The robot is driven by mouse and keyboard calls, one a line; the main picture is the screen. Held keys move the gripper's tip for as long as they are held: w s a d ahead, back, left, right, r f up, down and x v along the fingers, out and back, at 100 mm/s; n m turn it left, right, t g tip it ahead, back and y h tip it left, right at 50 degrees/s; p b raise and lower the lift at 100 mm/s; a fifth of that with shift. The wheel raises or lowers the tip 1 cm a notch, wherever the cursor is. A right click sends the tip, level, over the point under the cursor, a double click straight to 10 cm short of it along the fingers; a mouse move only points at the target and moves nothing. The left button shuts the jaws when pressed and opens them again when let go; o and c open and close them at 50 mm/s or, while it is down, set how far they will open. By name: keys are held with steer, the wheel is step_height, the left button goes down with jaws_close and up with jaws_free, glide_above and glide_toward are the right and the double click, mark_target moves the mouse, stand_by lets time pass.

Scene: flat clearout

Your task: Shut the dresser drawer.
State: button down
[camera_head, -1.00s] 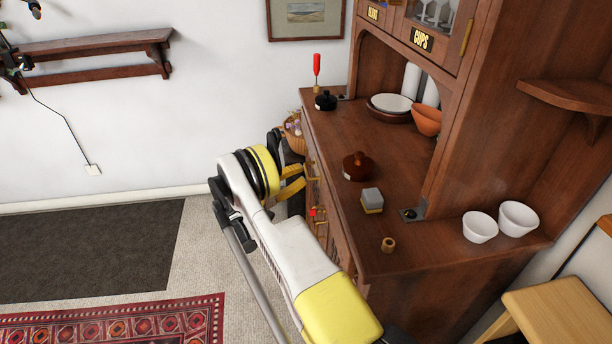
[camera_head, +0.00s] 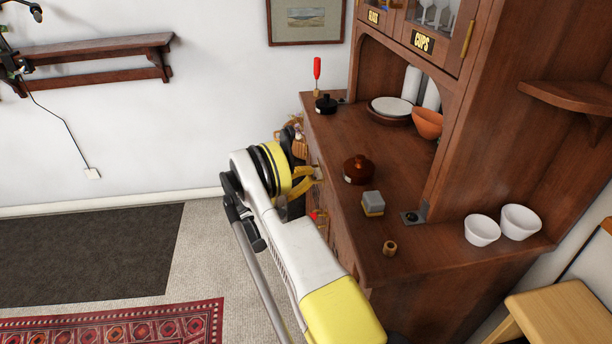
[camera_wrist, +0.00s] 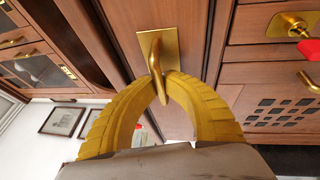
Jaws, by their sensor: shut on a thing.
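The wooden dresser (camera_head: 440,262) stands right of centre in the head view. My gripper (camera_head: 316,173) is at its front face, below the worktop edge. In the wrist view my gripper (camera_wrist: 160,80) has its two yellow fingers shut on a brass handle (camera_wrist: 155,58). The handle sits on a brass plate on a brown wooden front panel (camera_wrist: 190,30). The fingertips meet at the handle and cover part of it. The arm hides much of the dresser front in the head view, so I cannot tell how far any drawer stands out.
On the worktop are a brown lidded pot (camera_head: 358,170), a grey and yellow block (camera_head: 373,203), a small wooden ring (camera_head: 389,248) and white bowls (camera_head: 482,230). A red item (camera_wrist: 309,49) is by another brass fitting. The floor left of my arm is clear.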

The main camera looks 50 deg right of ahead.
steer(key=shift+s+d, duration=0.65)
steer(key=shift+d, duration=0.1)
steer(key=c, duration=1.5)
jaws_free()
steer(key=shift+a, duration=0.15)
steer(key=v, duration=1.2)
steer(key=shift+r, duration=0.15)
